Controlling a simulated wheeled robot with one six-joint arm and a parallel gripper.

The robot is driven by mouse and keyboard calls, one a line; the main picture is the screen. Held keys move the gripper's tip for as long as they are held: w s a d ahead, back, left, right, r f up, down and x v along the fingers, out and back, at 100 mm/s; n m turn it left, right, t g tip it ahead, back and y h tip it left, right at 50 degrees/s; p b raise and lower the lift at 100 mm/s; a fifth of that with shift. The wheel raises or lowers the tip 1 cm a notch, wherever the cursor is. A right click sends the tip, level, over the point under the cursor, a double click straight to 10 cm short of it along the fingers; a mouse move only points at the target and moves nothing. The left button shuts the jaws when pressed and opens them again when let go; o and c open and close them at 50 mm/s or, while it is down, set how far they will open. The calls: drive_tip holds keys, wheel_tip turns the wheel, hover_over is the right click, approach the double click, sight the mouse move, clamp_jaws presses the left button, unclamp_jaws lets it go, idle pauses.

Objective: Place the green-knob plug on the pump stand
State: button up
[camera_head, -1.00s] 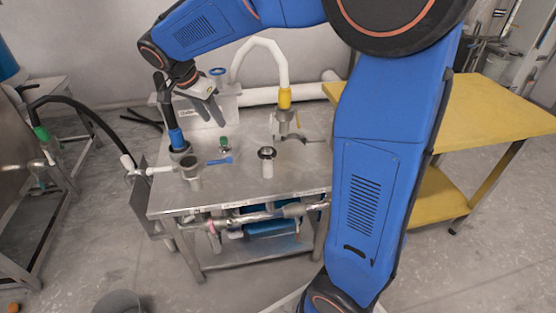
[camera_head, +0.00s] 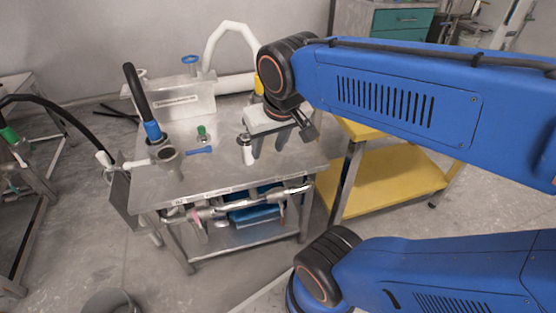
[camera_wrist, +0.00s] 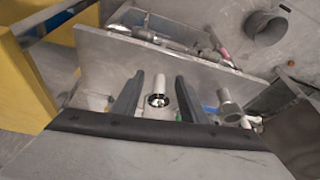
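The green-knob plug (camera_head: 202,132) stands upright on the metal bench (camera_head: 185,192), behind a small blue tool (camera_head: 200,151) in the head view. I cannot tell which part of the bench is the pump stand. My gripper (camera_head: 268,150) is low over the bench, well to the right of the plug, with nothing between its fingers that I can see held. In the wrist view my gripper (camera_wrist: 160,77) has its fingers spread.
A grey tank (camera_head: 180,103) and a white curved pipe (camera_head: 228,27) are behind. A yellow table (camera_head: 385,180) stands to the right.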

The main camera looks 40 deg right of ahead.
drive_tip(key=shift+n+t, duration=0.3)
drive_tip(key=shift+n, duration=0.6)
drive_tip(key=s, duration=0.1)
drive_tip(key=s+f, duration=0.2)
drive_tip(key=shift+s, duration=0.4)
